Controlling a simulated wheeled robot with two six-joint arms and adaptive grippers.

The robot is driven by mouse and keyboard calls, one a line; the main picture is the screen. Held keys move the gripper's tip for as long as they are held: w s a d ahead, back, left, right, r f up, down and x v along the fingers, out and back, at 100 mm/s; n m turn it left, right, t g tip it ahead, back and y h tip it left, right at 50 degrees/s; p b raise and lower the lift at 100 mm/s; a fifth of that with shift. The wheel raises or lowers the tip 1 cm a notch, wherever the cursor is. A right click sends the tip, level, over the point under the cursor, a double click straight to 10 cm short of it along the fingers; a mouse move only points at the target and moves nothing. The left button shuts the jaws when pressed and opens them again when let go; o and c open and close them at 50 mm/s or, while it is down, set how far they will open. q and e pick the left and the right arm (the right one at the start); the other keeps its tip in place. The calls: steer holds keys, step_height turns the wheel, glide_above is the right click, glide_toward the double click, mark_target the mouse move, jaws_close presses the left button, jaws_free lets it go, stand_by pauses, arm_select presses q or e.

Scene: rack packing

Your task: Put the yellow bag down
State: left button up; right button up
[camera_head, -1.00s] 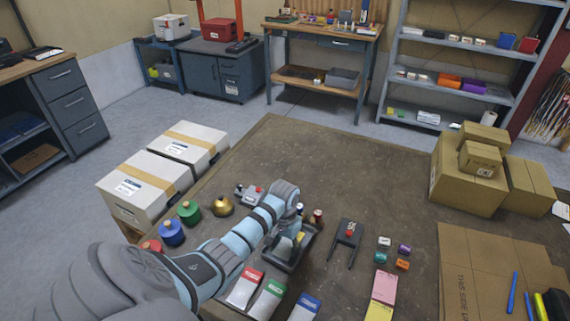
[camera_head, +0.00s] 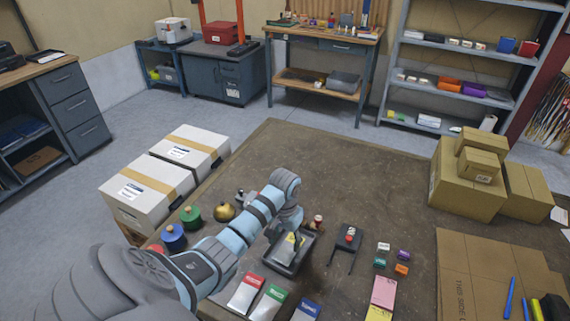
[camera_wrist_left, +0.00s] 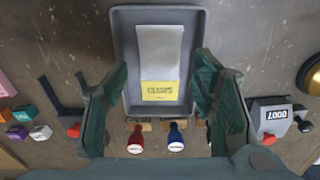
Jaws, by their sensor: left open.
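The yellow bag (camera_wrist_left: 160,90) is a pale grey packet with a yellow lower end. It lies in the dark grey tray (camera_wrist_left: 190,18) in the left wrist view. In the head view the bag (camera_head: 298,239) shows partly in the tray (camera_head: 287,270), with my arm hiding some of it. My left gripper (camera_wrist_left: 165,95) is open, its fingers spread on either side of the tray, apart from the bag. In the head view the left gripper (camera_head: 285,232) hangs over the tray. The right gripper is not in view.
Two stamps, one red (camera_wrist_left: 136,140) and one blue (camera_wrist_left: 176,138), stand at the tray's near edge in the wrist view. Red, green and blue packets (camera_head: 268,300) lie in front of the tray. A black stand (camera_head: 346,240) and small colored boxes (camera_head: 402,269) lie to its right.

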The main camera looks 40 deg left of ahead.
mark_target(285, 253)
arm_select(q)
step_height(285, 253, up, 6)
steer(key=shift+r+p, duration=0.25)
steer(key=shift+p, duration=0.05)
steer(key=shift+s+f, duration=0.1)
